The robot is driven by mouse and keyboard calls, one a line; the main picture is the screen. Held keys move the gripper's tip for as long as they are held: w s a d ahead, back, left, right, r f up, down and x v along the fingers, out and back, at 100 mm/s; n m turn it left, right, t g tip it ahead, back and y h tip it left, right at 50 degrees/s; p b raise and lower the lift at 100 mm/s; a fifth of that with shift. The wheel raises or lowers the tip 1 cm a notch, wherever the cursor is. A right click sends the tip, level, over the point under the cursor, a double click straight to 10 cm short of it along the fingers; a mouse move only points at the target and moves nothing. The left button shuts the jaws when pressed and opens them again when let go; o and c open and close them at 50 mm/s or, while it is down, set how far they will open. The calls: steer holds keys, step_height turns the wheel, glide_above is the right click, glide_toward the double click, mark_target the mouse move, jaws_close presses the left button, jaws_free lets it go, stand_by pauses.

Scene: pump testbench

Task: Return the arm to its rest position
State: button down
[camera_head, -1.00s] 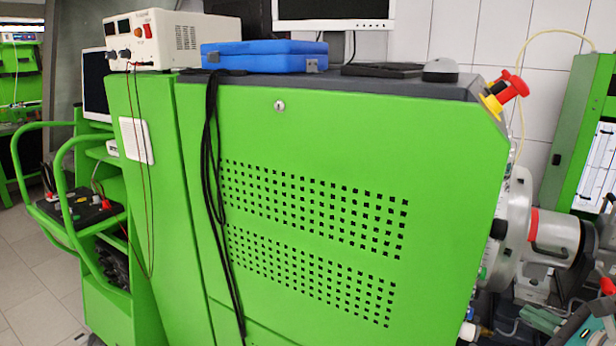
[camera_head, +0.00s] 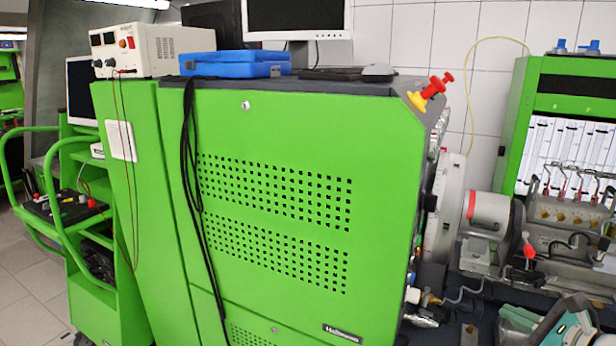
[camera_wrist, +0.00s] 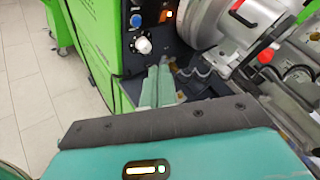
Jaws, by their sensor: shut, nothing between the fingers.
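My gripper (camera_wrist: 157,85) shows in the wrist view as two pale green fingers close together beyond a dark bolted edge and a teal housing. It is shut and empty. Past its fingertips are the lower side of the green testbench, with a white knob (camera_wrist: 143,45), and a silver round pump part (camera_wrist: 215,30). In the head view, a teal part of my arm (camera_head: 565,328) shows at the bottom right corner, in front of the bench's right end. The rest of the arm is out of that view.
The large green testbench cabinet (camera_head: 290,125) fills the middle. A red and yellow emergency stop (camera_head: 430,92) sticks out at its top right corner. A motor with a red band (camera_head: 485,210) stands to its right. A green trolley (camera_head: 105,290) stands left; tiled floor (camera_head: 35,290) is clear there.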

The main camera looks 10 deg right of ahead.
steer(key=a+f+n+g+y, duration=0.1)
steer(key=a+n+g+y, duration=0.2)
steer(key=a+n+g, duration=0.75)
steer(key=s+a+n+t+h, duration=0.1)
steer(key=s+a+n+h, duration=0.2)
steer(key=a+n, duration=0.5)
steer(key=s+a+n+t+h, duration=0.1)
steer(key=s+a+n+h, duration=0.2)
steer(key=s+a+n, duration=0.3)
steer(key=shift+s+a+n, duration=0.3)
steer(key=shift+a+n, duration=1.45)
steer(key=shift+a, duration=0.15)
steer(key=shift+r, duration=0.1)
